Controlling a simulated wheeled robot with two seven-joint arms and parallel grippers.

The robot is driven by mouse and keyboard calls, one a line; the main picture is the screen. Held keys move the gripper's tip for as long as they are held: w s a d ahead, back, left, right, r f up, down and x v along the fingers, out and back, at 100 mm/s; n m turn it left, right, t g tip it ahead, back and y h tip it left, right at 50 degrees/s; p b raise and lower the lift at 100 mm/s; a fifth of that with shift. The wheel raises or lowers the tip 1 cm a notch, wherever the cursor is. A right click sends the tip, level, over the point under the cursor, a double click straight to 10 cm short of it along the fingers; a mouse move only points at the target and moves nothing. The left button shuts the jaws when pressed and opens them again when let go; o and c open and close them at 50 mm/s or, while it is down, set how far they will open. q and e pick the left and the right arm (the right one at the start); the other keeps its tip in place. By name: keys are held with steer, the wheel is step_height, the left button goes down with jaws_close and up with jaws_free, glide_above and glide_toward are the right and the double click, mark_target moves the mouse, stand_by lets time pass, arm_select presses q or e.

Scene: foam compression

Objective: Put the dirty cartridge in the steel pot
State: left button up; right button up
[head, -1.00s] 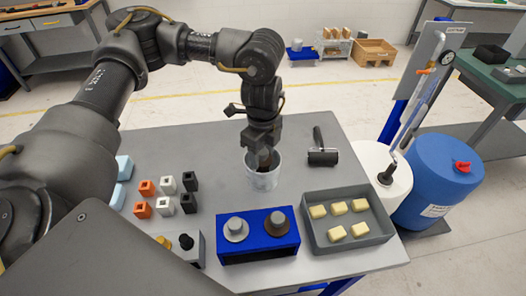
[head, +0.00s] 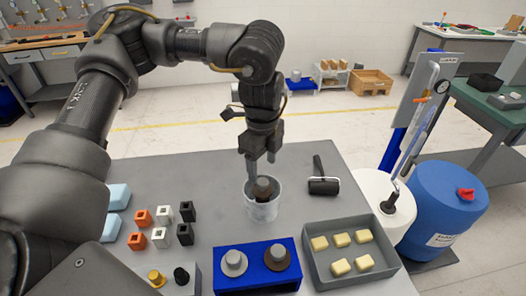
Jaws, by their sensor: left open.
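The steel pot (head: 262,211), a light grey round vessel, stands on the grey table right of centre. A dark brown piece with a grey cap, which looks like the dirty cartridge (head: 263,187), sits inside it, its top near the rim. The pot wall hides its lower part. My left gripper (head: 262,166) is open just above the cartridge, fingers pointing down; the left fingertip reaches close beside the cap, and I cannot tell whether it touches. My right gripper is not in view.
A blue block (head: 256,281) with two grey-capped pieces is in front of the pot. A grey tray (head: 378,272) of several cream blocks is to its right. Small orange, white and black blocks (head: 160,237) stand left.

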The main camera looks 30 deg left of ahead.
arm_select(q)
step_height(320, 180, up, 5)
stand_by(0.3)
stand_by(0.4)
